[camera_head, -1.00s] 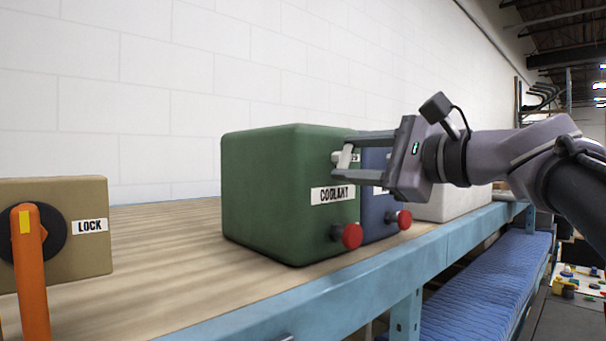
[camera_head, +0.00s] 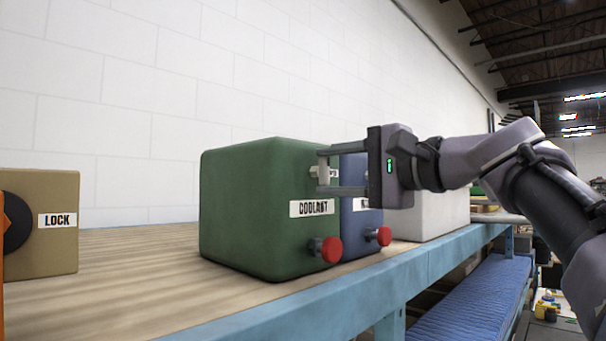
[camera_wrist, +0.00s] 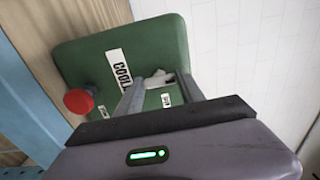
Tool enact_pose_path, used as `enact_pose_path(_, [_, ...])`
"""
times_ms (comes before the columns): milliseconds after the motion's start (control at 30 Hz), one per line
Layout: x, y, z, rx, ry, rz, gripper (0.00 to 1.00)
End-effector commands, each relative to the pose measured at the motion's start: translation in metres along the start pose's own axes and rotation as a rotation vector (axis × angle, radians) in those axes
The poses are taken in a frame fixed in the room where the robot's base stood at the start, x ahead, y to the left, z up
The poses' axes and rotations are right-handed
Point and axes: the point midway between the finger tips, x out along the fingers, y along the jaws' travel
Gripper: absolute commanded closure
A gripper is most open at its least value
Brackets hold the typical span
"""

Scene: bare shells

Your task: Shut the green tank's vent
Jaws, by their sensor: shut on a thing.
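The green tank (camera_head: 250,215), labelled COOLANT, stands on the bench; it also fills much of the wrist view (camera_wrist: 90,55). Its vent looks like a small pale handle (camera_head: 323,170) high on its front face, above the label. My gripper (camera_head: 320,171) reaches in from the right with its two fingers at this handle and is shut on it. The wrist view shows the pale handle (camera_wrist: 158,78) between the fingers, which partly hide it. A red knob (camera_head: 331,249) sticks out low on the same face.
A blue tank (camera_head: 352,226) with its own red knob (camera_head: 383,236) stands close behind the green one, then a white tank (camera_head: 430,218). A tan box (camera_head: 50,250) labelled LOCK is at the left, with bare bench between. The bench has a blue front edge (camera_head: 290,325).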

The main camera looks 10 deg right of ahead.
Motion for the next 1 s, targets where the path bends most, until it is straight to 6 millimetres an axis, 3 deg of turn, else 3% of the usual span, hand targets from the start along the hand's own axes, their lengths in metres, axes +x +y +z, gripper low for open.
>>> enact_pose_path(367, [0.0, 0.0, 0.0, -0.007, 0.001, 0.0, 0.95])
enact_pose_path(400, [0.0, 0.0, 0.0, -0.007, 0.001, 0.0, 0.51])
enact_pose_path(500, [0.0, 0.0, 0.0, -0.006, 0.001, 0.0, 0.33])
enact_pose_path(833, [-0.003, 0.0, 0.0, -0.005, 0.001, 0.0, 0.33])
enact_pose_path(1000, [-0.033, 0.002, -0.001, -0.006, 0.007, -0.001, 0.33])
